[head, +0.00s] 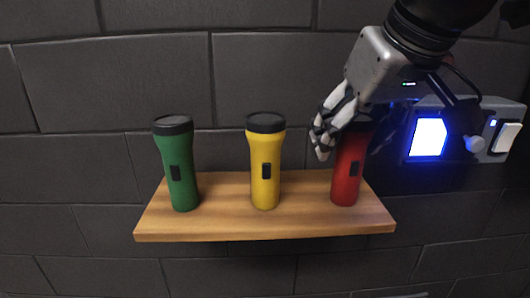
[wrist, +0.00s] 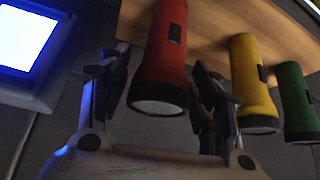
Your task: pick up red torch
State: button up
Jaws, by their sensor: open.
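The red torch (head: 347,172) stands upright at the right end of a wooden shelf (head: 222,225), its top partly hidden behind my gripper. My gripper (head: 330,142) is open at the upper part of the red torch. In the wrist view the red torch (wrist: 164,62) lies between the two fingers of my gripper (wrist: 160,90), one on each side. I cannot tell whether the fingers touch it.
A yellow torch (head: 265,168) stands mid-shelf and a green torch (head: 178,170) stands at the left. A wall box with a lit blue-white panel (head: 428,137) and a white switch (head: 507,137) is to the right. A dark block wall is behind.

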jog(key=shift+x, duration=1.4)
jog(key=shift+s, duration=0.1)
jog(key=shift+c, duration=0.4)
jog(key=shift+r, duration=0.1)
jog(key=c, duration=1.2)
